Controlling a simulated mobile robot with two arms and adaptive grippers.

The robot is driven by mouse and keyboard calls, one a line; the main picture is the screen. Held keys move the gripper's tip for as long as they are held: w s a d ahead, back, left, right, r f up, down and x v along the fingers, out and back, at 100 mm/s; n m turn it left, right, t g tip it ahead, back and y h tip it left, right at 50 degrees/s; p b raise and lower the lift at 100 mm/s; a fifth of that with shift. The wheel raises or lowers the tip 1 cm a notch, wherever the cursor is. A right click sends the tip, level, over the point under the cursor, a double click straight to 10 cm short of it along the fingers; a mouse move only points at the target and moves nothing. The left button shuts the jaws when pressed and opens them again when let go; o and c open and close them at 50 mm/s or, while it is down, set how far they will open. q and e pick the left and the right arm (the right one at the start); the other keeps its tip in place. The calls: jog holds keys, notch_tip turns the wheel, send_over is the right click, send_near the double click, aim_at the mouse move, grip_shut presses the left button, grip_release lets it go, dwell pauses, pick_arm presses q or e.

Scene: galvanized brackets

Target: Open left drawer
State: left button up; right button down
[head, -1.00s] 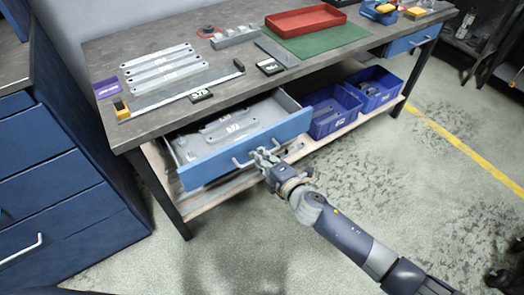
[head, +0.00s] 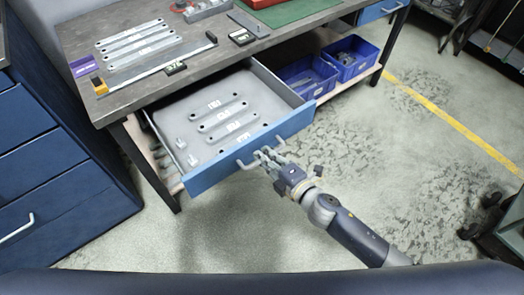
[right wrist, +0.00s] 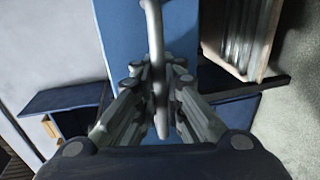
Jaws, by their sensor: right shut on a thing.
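The left drawer (head: 252,150) of the workbench has a blue front and stands well pulled out from under the top in the head view. Several flat grey brackets (head: 222,117) lie inside it, with small upright pieces near its left side. My right gripper (head: 265,157) is shut on the drawer's silver bar handle (head: 248,164). In the right wrist view the handle (right wrist: 155,45) passes between the fingers of the gripper (right wrist: 160,95), with the blue drawer front (right wrist: 185,35) behind it. My left gripper is not in view.
The workbench top (head: 215,60) holds several brackets, a steel rule and a green mat (head: 285,10). Blue bins (head: 310,78) stand on the lower shelf. A blue cabinet (head: 50,165) stands at the left.

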jog(key=c, duration=1.7)
grip_release()
jog(key=v, duration=1.2)
jog(key=s+d+f+m+g+h, duration=0.1)
jog(key=s+d+f+m+h, duration=0.25)
jog(key=f, duration=0.65)
jog(key=d+f+m+g+h, duration=0.2)
jog(key=d+f+m, duration=0.35)
jog(key=f, duration=0.35)
jog(key=s+d+f+m+g+h, duration=0.15)
jog(key=d+f+m, duration=0.3)
jog(key=f, duration=0.55)
jog(key=s+f+m+g, duration=0.2)
jog(key=s+f, duration=0.3)
jog(key=s, duration=0.4)
jog(key=s+d+f+m+g+h, duration=0.1)
jog(key=s+f+m, duration=0.3)
jog(key=s, duration=0.6)
jog(key=s+f+m+g+h, duration=0.1)
jog(key=s+f+m+g, duration=0.2)
jog(key=s+f, duration=0.4)
jog(key=shift+s+d+f+g, duration=0.25)
jog(key=shift+s+g, duration=0.3)
jog(key=shift+s, duration=0.65)
